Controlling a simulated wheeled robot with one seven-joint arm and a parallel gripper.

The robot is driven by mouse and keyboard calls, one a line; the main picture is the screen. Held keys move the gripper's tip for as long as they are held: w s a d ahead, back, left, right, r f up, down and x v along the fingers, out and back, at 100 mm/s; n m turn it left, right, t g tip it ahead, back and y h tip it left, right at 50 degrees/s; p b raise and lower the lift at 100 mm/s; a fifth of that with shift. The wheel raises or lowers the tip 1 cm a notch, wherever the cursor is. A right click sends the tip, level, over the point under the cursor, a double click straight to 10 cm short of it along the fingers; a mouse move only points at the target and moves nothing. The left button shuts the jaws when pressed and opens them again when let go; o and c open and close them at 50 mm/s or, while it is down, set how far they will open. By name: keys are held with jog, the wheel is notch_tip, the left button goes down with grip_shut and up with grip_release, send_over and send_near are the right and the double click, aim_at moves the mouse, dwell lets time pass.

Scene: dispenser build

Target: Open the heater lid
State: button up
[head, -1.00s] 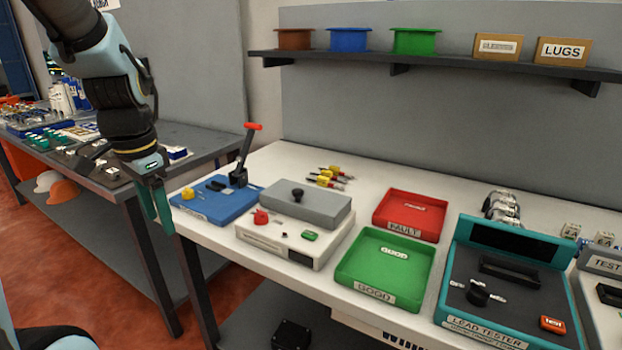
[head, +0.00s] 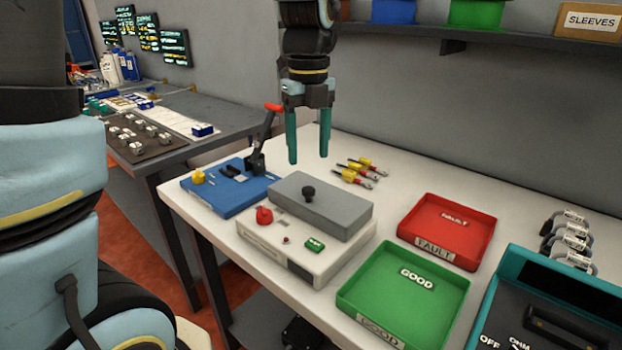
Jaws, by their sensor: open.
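The heater (head: 287,258) is a white box on the white bench, with a red knob (head: 264,215) and a green button (head: 315,244) on its front part. Its grey lid (head: 345,210) lies flat and shut over the back part, with a black round knob (head: 308,193) on top. My gripper (head: 309,155) hangs above and behind the lid, pointing down. Its two teal fingers are apart with nothing between them, and it does not touch the lid.
A blue press (head: 222,203) with an upright red-tipped lever (head: 266,132) stands left of the heater. Cables with yellow and red ends (head: 360,170) lie behind it. The green GOOD tray (head: 360,285) and red FAULT tray (head: 402,225) are to the right. A shelf (head: 400,30) runs above.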

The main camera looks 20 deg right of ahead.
aim_at(308, 189)
notch_tip(308, 189, down, 8)
jog(key=shift+r+p, duration=0.2)
jog(key=shift+p, duration=0.3)
grip_shut()
dwell(0.3)
dwell(0.9)
